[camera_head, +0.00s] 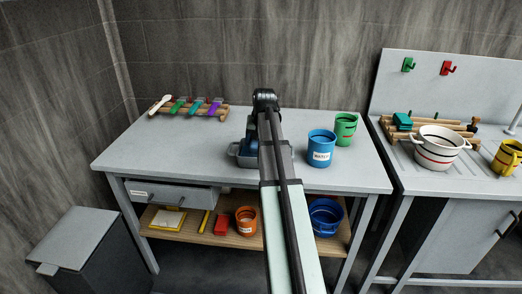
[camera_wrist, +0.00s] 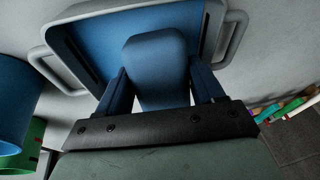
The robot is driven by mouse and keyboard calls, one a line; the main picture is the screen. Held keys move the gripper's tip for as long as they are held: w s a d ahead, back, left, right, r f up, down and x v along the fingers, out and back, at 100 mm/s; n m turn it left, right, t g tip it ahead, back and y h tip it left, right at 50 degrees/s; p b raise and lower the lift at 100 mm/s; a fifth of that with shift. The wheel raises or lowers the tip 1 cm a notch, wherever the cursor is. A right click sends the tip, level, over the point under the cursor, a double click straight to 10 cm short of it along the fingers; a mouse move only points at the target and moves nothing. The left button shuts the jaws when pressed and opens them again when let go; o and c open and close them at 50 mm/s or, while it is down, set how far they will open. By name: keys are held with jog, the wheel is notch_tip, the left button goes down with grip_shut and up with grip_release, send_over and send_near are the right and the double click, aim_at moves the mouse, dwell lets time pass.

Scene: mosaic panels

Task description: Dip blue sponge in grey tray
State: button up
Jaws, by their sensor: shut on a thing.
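My gripper (camera_wrist: 158,70) is shut on the blue sponge (camera_wrist: 155,54), with a finger on each side of it in the wrist view. The sponge is over the grey tray (camera_wrist: 226,44), which has a blue inside (camera_wrist: 100,40) and handles at its ends. I cannot tell whether the sponge touches the blue surface. My gripper (camera_head: 249,145) is low at the tray there, and the sponge cannot be made out clearly.
A blue bucket (camera_head: 320,150) and a green mug (camera_head: 345,130) stand right of the tray. A wooden rack (camera_head: 215,113) with several coloured-handled tools lies at the back left. The table (camera_head: 160,150) is clear left of the tray. A counter with a white pot (camera_head: 435,150) is at right.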

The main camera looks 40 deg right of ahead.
jog(key=shift+r, duration=3.15)
